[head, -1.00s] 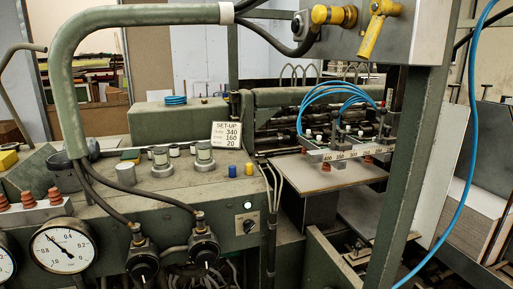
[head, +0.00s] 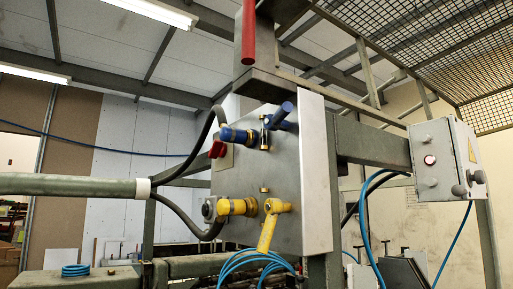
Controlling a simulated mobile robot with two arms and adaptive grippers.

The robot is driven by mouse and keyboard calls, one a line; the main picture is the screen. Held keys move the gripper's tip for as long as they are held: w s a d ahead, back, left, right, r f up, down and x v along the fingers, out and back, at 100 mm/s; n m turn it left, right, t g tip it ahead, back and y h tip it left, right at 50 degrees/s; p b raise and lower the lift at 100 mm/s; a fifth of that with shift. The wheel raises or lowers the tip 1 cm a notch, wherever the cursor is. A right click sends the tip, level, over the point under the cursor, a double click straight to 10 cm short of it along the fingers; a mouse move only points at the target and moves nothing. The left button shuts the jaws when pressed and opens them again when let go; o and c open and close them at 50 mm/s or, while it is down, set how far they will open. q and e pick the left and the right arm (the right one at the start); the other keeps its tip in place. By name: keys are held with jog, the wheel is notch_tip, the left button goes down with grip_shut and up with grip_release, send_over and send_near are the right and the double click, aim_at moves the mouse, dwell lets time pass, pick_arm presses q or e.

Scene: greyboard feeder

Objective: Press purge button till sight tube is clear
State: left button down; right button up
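No purge button or sight tube can be told for certain in the head view. A grey control box (head: 447,160) at the right carries a small lit, pinkish button (head: 429,160) and dark round knobs (head: 460,190). A light metal panel (head: 255,180) in the middle bears a blue-handled valve (head: 280,115), a yellow-handled valve (head: 268,232), a blue fitting (head: 233,135), a yellow fitting (head: 232,207) and a red knob (head: 217,149). Neither of my grippers is in view.
A red handle (head: 249,32) stands above the panel. A thick green-grey pipe (head: 70,186) comes in from the left, with black hoses behind. Blue hoses (head: 258,262) loop below the panel. A steel frame and mesh (head: 420,50) reach overhead at right.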

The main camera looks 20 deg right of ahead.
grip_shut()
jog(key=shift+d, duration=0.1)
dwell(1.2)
